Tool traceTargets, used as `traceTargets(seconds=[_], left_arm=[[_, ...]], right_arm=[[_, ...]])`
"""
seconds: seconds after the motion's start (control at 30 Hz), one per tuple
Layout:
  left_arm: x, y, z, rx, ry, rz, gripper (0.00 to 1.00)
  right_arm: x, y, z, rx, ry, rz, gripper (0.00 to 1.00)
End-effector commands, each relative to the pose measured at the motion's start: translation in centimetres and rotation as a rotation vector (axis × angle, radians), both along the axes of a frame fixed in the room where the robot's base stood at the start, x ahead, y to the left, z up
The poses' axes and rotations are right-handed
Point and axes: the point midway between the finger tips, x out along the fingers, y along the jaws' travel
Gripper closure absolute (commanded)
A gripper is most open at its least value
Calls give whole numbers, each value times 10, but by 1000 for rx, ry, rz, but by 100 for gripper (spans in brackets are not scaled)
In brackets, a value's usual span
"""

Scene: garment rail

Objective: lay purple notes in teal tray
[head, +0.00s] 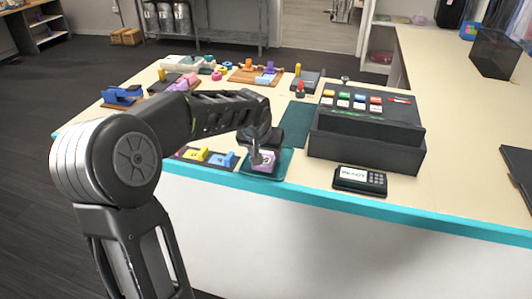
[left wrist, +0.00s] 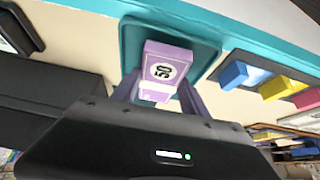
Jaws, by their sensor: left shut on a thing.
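The bundle of purple notes, marked 50, shows in the left wrist view (left wrist: 165,65) and small in the head view (head: 264,160). My left gripper (head: 259,156) is shut on it, with one finger on each side. The teal tray (head: 284,170) lies at the counter's front edge, under the gripper and the notes. In the left wrist view the tray (left wrist: 205,52) shows behind the notes. I cannot tell whether the notes touch the tray floor. My right gripper is not in view.
A dark tray with yellow notes (head: 196,154) and blue notes (head: 222,160) sits just left of the teal tray. A black cash register (head: 366,147) and a card reader reading READY (head: 360,180) stand to the right. Several small items fill the counter's far left.

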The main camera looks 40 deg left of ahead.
Motion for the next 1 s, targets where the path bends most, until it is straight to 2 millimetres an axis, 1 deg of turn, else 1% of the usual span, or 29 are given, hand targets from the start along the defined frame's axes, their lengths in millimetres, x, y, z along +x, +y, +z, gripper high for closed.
traceTargets(seconds=[0.43,1.0], left_arm=[[0,0,-2,1,-2,0,88],[0,0,-2,0,-1,0,88]], right_arm=[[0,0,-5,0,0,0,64],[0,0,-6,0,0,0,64]])
